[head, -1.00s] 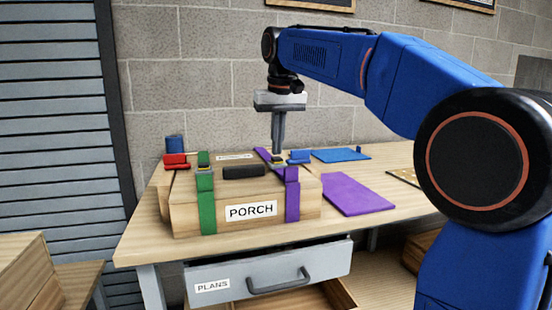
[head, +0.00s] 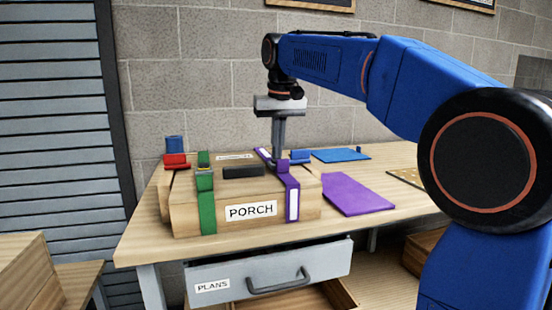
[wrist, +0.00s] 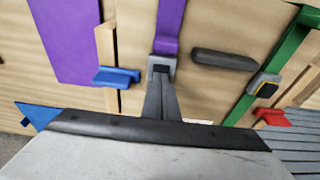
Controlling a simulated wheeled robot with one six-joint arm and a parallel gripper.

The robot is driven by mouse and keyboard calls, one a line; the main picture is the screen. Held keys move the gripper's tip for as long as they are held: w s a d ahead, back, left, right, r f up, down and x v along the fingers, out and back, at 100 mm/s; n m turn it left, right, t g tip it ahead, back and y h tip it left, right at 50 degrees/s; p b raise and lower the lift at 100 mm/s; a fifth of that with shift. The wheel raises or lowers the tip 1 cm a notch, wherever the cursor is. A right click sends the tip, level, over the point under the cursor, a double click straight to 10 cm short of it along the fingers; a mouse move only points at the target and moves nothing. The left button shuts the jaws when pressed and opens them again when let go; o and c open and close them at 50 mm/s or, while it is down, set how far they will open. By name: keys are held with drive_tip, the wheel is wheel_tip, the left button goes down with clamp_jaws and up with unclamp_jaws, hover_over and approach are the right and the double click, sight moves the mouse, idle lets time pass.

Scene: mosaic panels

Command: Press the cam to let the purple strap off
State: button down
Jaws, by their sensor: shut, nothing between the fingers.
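The purple strap (head: 289,180) runs over the top of the wooden PORCH box (head: 190,217) and down its front, where a white patch shows on it. My gripper (head: 278,156) is shut and empty, pointing down at the purple strap's buckle on the lid. In the wrist view the fingertips (wrist: 161,75) are at the grey buckle (wrist: 152,62), with the purple strap (wrist: 171,18) leading away from it. The fingers hide most of the cam, so I cannot tell how far down it is.
A green strap (head: 207,210) with its own buckle crosses the box's left side. A black handle (head: 243,171), red block (head: 175,160) and blue block (head: 300,156) are nearby. A purple sheet (head: 355,195) lies right. The PLANS drawer (head: 262,273) is below.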

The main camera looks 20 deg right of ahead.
wheel_tip(320, 180, up, 8)
idle(1.4)
drive_tip(key=shift+s, duration=0.1)
